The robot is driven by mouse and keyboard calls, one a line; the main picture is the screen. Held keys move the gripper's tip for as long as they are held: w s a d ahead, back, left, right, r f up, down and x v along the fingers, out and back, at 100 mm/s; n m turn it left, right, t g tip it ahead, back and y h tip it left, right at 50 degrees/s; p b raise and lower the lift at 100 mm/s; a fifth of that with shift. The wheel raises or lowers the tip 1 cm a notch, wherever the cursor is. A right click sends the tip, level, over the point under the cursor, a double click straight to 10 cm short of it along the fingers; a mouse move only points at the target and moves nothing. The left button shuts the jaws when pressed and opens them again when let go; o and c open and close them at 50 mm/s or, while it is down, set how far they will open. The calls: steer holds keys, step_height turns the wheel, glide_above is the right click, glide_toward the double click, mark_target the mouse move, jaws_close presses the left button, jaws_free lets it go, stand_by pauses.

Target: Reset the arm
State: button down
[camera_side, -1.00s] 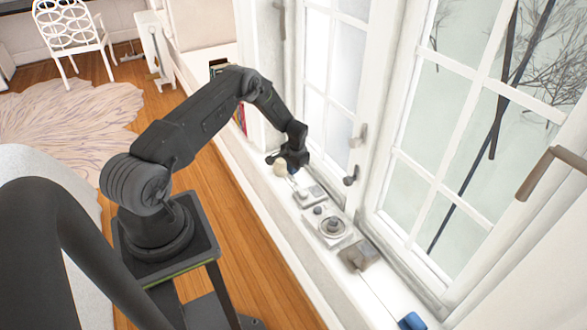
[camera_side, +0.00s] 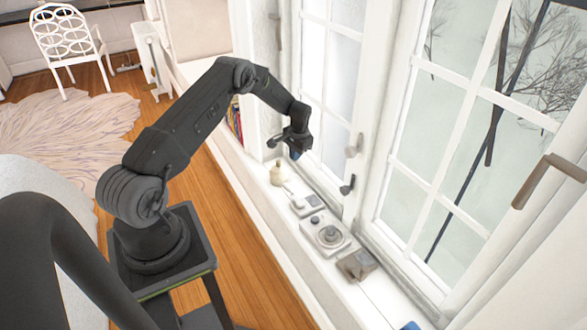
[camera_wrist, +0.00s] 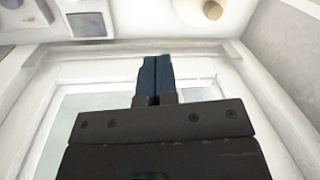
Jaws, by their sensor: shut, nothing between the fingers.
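My gripper (camera_side: 296,152) is raised above the white window sill (camera_side: 262,205), close to the window. In the wrist view its two blue fingers (camera_wrist: 155,82) are pressed together with nothing between them. Below it on the sill stands a small cream bottle-like object (camera_side: 277,175), which is apart from the fingers. My arm reaches out from its base toward the window, bent downward at the wrist.
Along the sill are a small grey-and-white device (camera_side: 304,204), a white plate with a round dial (camera_side: 331,236) and a brown-grey block (camera_side: 356,264). A blue thing (camera_side: 411,326) shows at the bottom edge. Window handles (camera_side: 348,185) jut out near my gripper.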

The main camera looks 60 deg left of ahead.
steer(key=d+r+t, duration=0.1)
steer(key=d+r, duration=0.3)
steer(key=r, duration=0.6)
steer(key=d+r, duration=0.4)
steer(key=r, duration=0.6)
steer(key=s+d+r+m+t, duration=0.15)
steer(key=s+d+r, duration=0.35)
steer(key=d+r, duration=0.65)
steer(key=s+d+r+t, duration=0.1)
steer(key=s+d, duration=0.3)
steer(key=s, duration=0.3)
steer(key=s+d+r+m+t, duration=0.1)
steer(key=s+d+r, duration=0.1)
steer(key=s+d, duration=0.3)
steer(key=s+d+r+t+h, duration=0.1)
steer(key=s+d, duration=0.4)
steer(key=s, duration=0.5)
steer(key=shift+s+r+t, duration=0.3)
steer(key=shift+s+t, duration=0.05)
steer(key=shift+s, duration=0.05)
